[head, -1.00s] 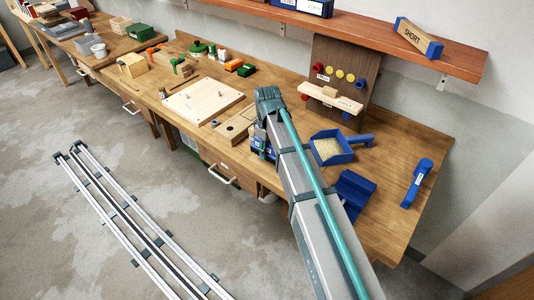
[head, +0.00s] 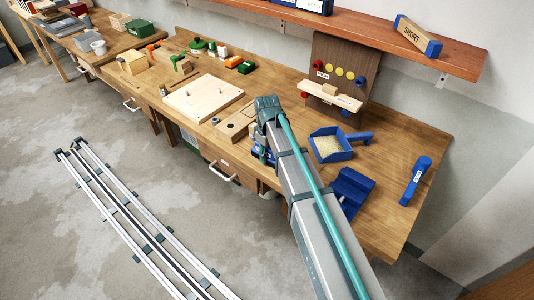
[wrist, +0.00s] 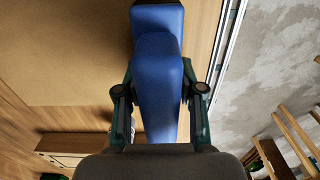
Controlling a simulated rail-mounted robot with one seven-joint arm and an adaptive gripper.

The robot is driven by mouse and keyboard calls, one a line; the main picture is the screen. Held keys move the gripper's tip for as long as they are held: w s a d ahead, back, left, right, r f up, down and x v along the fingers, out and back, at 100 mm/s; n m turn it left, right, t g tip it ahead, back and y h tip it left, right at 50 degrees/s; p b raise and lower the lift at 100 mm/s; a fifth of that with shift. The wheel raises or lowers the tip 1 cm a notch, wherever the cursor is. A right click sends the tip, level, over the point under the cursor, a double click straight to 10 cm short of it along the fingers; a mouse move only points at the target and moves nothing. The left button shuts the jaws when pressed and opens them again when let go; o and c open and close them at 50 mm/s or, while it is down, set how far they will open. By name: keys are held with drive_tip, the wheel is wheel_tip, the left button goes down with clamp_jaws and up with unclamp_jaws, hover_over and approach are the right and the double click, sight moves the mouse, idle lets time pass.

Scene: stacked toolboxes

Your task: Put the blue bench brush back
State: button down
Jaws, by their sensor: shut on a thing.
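In the wrist view my gripper (wrist: 160,92) is shut on a long blue piece, which I take to be the blue bench brush (wrist: 159,62). Its blue body runs up the picture between the two fingers, and its lower end is hidden by the gripper's body. In the head view my arm hides most of the gripper, and only a small blue part (head: 262,152) shows at the arm's left side, near the bench's front edge. Bristles are not visible.
On the bench stand a blue dustpan (head: 348,152) of pale shavings, a blue open holder (head: 349,190) and a blue labelled tool (head: 416,181). A pale board (head: 203,98) and a wooden block (head: 236,124) lie to the left. An upright peg panel (head: 345,58) stands behind.

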drive_tip(key=c, duration=0.7)
unclamp_jaws()
drive_tip(key=r+b, duration=0.2)
drive_tip(key=r, duration=0.2)
drive_tip(key=r+b, duration=0.1)
drive_tip(key=r, duration=0.4)
drive_tip(key=shift+w+a+r+b, duration=0.15)
drive_tip(key=shift+w+r+b, duration=0.1)
drive_tip(key=shift+b, duration=0.1)
drive_tip(key=shift+s+r, duration=0.1)
drive_tip(key=shift+r, duration=0.8)
